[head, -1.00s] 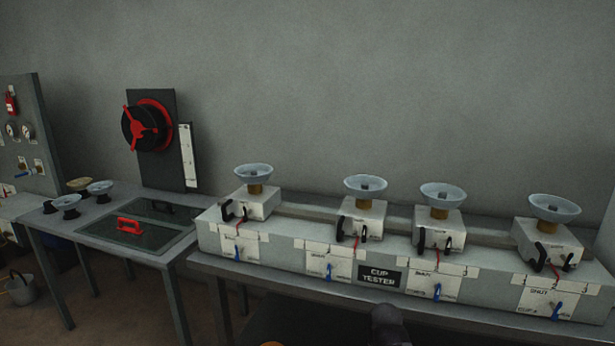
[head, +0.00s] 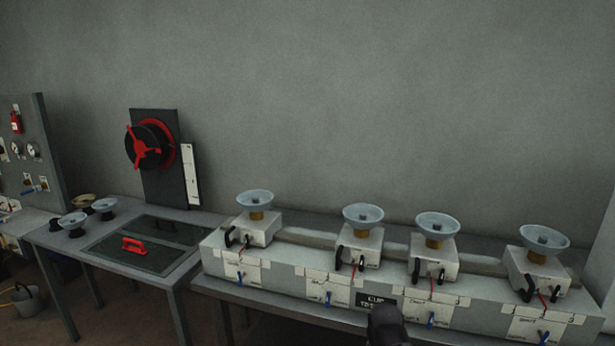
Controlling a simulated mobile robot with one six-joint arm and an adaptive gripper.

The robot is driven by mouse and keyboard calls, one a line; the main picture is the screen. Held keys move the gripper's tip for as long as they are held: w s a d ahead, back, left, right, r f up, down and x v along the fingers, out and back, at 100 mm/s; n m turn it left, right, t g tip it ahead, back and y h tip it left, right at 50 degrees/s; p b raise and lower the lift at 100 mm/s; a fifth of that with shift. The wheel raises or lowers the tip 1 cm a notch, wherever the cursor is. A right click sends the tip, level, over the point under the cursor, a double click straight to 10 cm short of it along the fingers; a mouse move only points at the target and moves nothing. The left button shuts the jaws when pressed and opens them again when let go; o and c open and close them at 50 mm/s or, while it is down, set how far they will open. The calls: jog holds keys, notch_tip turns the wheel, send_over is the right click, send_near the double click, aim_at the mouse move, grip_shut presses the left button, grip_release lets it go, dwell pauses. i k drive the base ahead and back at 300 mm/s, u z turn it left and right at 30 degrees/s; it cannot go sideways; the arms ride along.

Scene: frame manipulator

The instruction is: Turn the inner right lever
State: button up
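The cup tester (head: 270,280) is a long grey box with several stations, each topped by a pale cup. The inner right station (head: 428,264) is third from the left. On its front label is a small blue lever (head: 431,319) that hangs downward. A black handle (head: 416,270) and a small red part (head: 433,284) show on the station's block. A dark rounded part of my arm rises from the bottom edge, left of the blue lever, and covers part of the cup tester sign (head: 371,299). My gripper's fingers do not show.
The inner left station (head: 362,253) and outer right station (head: 537,266) flank the inner right one. At left, a table (head: 70,240) holds several cups and a red-handled panel (head: 135,245). A red wheel (head: 143,147) stands behind. Air above the tester is clear.

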aim_at(441, 272)
jog(key=z, duration=0.75)
jog(key=k, duration=0.55)
jog(key=u, duration=0.25)
jog(key=i, duration=0.45)
jog(key=z, duration=0.1)
